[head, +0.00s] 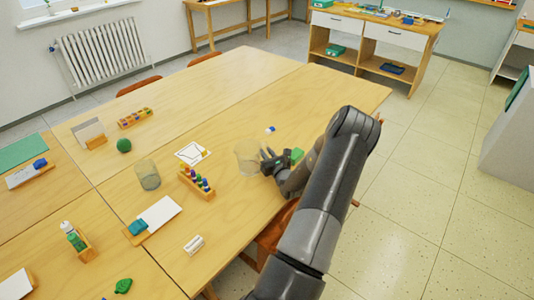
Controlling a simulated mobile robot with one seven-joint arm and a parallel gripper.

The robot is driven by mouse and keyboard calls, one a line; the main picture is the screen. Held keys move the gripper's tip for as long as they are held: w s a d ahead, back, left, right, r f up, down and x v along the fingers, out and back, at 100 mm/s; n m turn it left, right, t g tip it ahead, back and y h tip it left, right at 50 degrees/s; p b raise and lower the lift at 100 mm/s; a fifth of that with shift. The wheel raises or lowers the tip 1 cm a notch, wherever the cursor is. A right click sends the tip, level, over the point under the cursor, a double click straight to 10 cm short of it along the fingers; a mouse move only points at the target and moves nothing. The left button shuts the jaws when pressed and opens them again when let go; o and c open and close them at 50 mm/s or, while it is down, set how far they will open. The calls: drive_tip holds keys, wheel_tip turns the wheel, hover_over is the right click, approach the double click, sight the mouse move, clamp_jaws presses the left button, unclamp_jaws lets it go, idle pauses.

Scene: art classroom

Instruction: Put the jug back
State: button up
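A clear, see-through vessel, which looks like the jug (246,158), stands on the wooden table near its right edge. My gripper (267,162) is at the right side of this vessel, low over the table. Its dark fingers point left toward the vessel's side. I cannot tell whether they touch it or have closed on a handle. A second clear, greyish container (148,175) stands further left on the table, apart from my gripper.
A rack of coloured bottles (197,183) stands between the two clear vessels. A white card (193,153), a green ball (124,145) and a small green object (297,155) lie around. A notepad (160,213) and a white block (194,244) lie nearer.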

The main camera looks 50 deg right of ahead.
drive_tip(key=shift+o, duration=1)
drive_tip(key=shift+r, duration=0.2)
drive_tip(key=v, duration=1.2)
